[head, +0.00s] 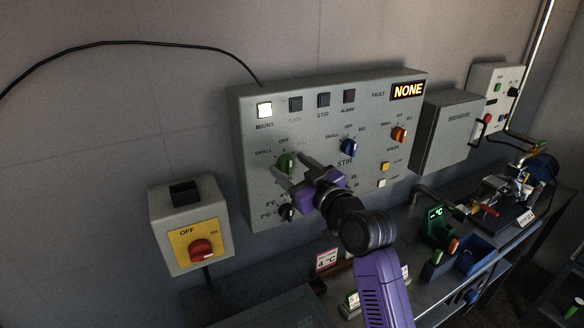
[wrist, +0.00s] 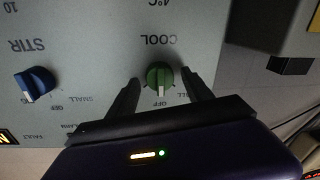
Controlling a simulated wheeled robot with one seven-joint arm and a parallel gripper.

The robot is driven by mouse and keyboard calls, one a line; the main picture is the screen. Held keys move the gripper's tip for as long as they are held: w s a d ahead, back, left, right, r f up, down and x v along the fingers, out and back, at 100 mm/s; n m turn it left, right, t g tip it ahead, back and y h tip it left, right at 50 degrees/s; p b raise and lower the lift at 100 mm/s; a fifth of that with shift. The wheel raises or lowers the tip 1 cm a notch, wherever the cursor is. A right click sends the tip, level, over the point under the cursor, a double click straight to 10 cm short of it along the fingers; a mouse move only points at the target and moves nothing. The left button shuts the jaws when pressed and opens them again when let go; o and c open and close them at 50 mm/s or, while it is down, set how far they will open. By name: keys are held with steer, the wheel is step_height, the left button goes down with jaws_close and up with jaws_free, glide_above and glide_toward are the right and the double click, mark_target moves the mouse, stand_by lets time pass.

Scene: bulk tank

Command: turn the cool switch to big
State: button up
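The cool switch is a green knob (head: 284,165) on the left part of the grey control panel (head: 370,106). In the wrist view the picture is upside down, and the green knob (wrist: 159,76) sits by the word COOL. Its white mark points toward OFF, between SMALL and the mostly hidden BIG label. My gripper (head: 289,164) is in front of the panel at this knob. In the wrist view its two fingers (wrist: 161,79) are spread, one on each side of the knob, with visible gaps. I cannot tell how deep the fingertips reach.
A blue stir knob (head: 348,148) and an orange knob (head: 399,134) are to the right. A small black knob (head: 286,212) is below the green one. A cluttered bench (head: 405,277) runs below the panel.

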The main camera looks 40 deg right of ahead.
jaws_close()
steer(key=shift+m, duration=0.4)
steer(key=m+p, duration=0.1)
steer(key=m, duration=0.3)
steer(key=shift+m, duration=0.3)
steer(key=shift+m+t+p, duration=0.3)
steer(key=shift+m+p, duration=0.5)
steer(key=shift+m, duration=1.6)
steer(key=shift+o, duration=0.7)
jaws_free()
steer(key=shift+d, duration=0.1)
steer(key=shift+f, duration=0.1)
